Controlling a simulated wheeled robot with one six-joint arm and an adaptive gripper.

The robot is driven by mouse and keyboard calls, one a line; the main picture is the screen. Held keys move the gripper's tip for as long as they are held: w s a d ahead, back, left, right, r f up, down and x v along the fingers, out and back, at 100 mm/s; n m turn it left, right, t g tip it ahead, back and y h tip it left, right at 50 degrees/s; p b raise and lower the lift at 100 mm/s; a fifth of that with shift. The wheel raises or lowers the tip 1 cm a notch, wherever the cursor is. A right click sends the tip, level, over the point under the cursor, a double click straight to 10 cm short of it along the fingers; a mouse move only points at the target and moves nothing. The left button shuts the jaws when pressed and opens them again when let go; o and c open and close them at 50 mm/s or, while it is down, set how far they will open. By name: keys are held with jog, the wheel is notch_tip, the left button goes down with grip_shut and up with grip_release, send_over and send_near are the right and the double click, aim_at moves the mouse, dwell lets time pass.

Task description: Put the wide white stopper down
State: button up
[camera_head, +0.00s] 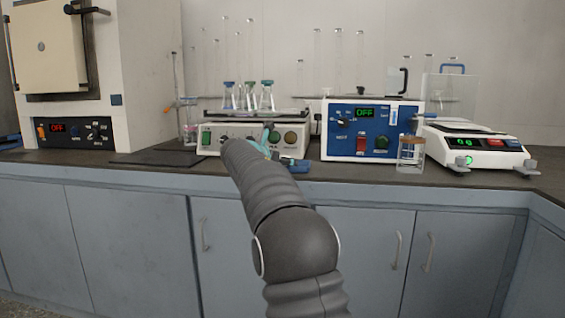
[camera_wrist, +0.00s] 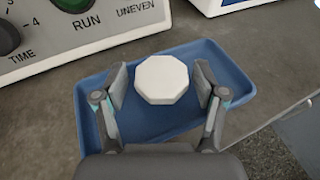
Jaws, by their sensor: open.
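The wide white stopper (camera_wrist: 163,77) shows in the wrist view as a pale octagonal top face, over the blue tray (camera_wrist: 152,126). It appears to rest in the tray, towards its far side. My gripper (camera_wrist: 161,84) is open, with one finger on each side of the stopper and a gap visible at each side. In the head view the blue tray (camera_head: 298,167) is partly visible at the counter's front edge, and my arm hides most of the gripper (camera_head: 265,146). I cannot make out the stopper there.
A white shaker (camera_head: 210,138) carrying several stoppered flasks stands directly behind the tray. To the right are a blue instrument (camera_head: 340,142), a glass jar (camera_head: 410,158) and a balance (camera_head: 480,150). An oven (camera_head: 60,60) stands at left. The counter edge is close to the tray.

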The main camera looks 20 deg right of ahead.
jog(key=shift+r, duration=0.2)
jog(key=v, duration=1.2)
jog(key=shift+p, duration=0.3)
jog(key=s+a+f+m+y, duration=0.4)
jog(key=s+f+m, duration=0.4)
jog(key=s, duration=0.6)
jog(key=s+a+f+m+g+y, duration=0.1)
jog(key=s+a+f+m+y, duration=0.3)
jog(key=s+f+m, duration=0.4)
jog(key=s+a+f+m+g+y, duration=0.1)
jog(key=s+a+f+m+y, duration=0.3)
jog(key=s, duration=1.7)
notch_tip(320, 180, down, 5)
jog(key=a+m, duration=0.1)
jog(key=m, duration=0.3)
jog(key=shift+s+r+m, duration=0.25)
jog(key=shift+m, duration=0.05)
